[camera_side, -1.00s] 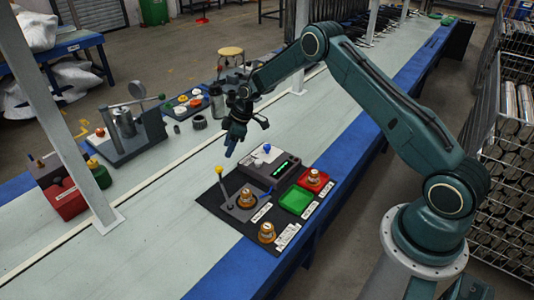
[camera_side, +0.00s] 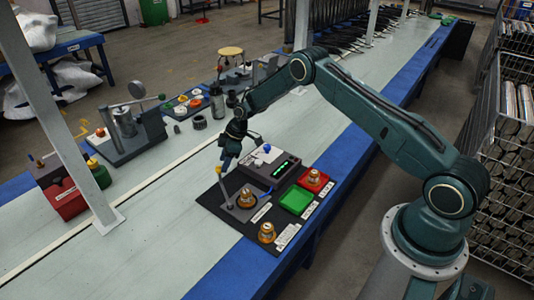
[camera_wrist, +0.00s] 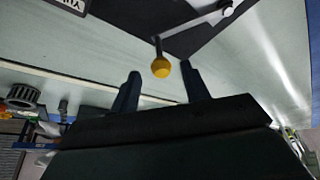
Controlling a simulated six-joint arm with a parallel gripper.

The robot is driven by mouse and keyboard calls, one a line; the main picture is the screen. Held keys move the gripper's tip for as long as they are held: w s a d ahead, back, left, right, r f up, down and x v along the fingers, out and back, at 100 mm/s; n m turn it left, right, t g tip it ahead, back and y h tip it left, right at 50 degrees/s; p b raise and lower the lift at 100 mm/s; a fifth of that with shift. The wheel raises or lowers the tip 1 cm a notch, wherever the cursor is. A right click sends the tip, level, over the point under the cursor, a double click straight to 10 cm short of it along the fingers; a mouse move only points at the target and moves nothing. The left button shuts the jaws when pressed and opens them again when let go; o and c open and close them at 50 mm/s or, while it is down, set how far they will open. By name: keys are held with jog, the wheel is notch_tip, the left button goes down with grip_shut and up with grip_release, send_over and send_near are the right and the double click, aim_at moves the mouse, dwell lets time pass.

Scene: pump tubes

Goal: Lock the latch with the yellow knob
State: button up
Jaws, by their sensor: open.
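The yellow knob (camera_side: 219,169) sits on top of an upright, slightly tilted lever at the left of the grey latch fixture (camera_side: 243,210), on a black mat. In the side view my gripper (camera_side: 225,160) is right at the knob, just above and behind it. In the wrist view the knob (camera_wrist: 161,68) appears beyond and between my two open fingertips (camera_wrist: 161,77), nearer the right finger. The fingers are not shut on it. An orange-brown part (camera_side: 245,196) sits in the fixture. Whether a finger touches the knob cannot be told.
A grey box with a green display (camera_side: 279,168) stands just right of my gripper. A green tray (camera_side: 296,200), a red tray (camera_side: 323,187) and another orange-brown part (camera_side: 267,232) are on the mat.

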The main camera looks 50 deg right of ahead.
jog(key=shift+x, duration=4.25)
jog(key=shift+w, duration=0.1)
grip_shut()
